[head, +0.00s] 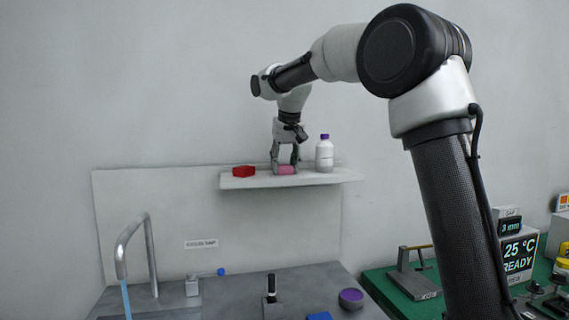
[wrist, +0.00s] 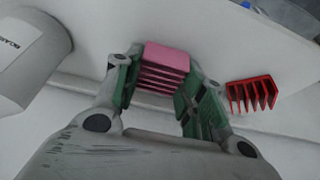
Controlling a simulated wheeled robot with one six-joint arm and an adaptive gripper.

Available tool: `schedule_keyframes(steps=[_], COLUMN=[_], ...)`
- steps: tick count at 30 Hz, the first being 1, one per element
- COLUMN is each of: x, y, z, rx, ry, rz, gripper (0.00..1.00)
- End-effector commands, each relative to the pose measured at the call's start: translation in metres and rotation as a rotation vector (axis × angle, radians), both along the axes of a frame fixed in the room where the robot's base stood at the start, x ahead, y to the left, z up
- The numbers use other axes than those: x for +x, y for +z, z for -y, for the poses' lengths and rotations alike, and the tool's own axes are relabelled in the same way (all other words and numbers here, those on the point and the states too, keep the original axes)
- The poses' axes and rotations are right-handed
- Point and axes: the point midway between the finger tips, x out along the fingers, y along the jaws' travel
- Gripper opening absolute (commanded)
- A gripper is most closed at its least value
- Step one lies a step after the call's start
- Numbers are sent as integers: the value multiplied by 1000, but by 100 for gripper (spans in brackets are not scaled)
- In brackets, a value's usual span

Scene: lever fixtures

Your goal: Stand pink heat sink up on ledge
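The pink heat sink (head: 287,169) is on the white ledge (head: 245,182), low and between my gripper's fingers. In the wrist view the pink heat sink (wrist: 163,68) shows a smooth face and several fins, with a green-padded finger on each side. My gripper (head: 286,168) points down at the ledge. In the wrist view my gripper (wrist: 160,88) has its fingers apart around the heat sink; the left pad is very near or touching it, and a gap shows at the right pad. I cannot tell any lift off the ledge.
A red heat sink (head: 244,171) lies on the ledge to the left; it is on the right in the wrist view (wrist: 252,94). A white bottle with purple cap (head: 324,155) stands close on the right. A faucet (head: 135,250) and bench items are below.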

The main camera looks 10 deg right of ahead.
Motion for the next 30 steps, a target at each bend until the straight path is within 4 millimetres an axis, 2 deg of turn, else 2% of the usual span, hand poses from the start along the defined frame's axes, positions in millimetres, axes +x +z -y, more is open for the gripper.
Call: schedule_keyframes(steps=[1,3,12,16,30], x=[0,0,0,-3,-39], y=[0,0,1,10,98], z=[0,0,0,0,-1], rx=[0,0,0,0,1], ry=[0,0,0,0,0], rz=[0,0,0,1,2], gripper=[50,61,61,61,61])
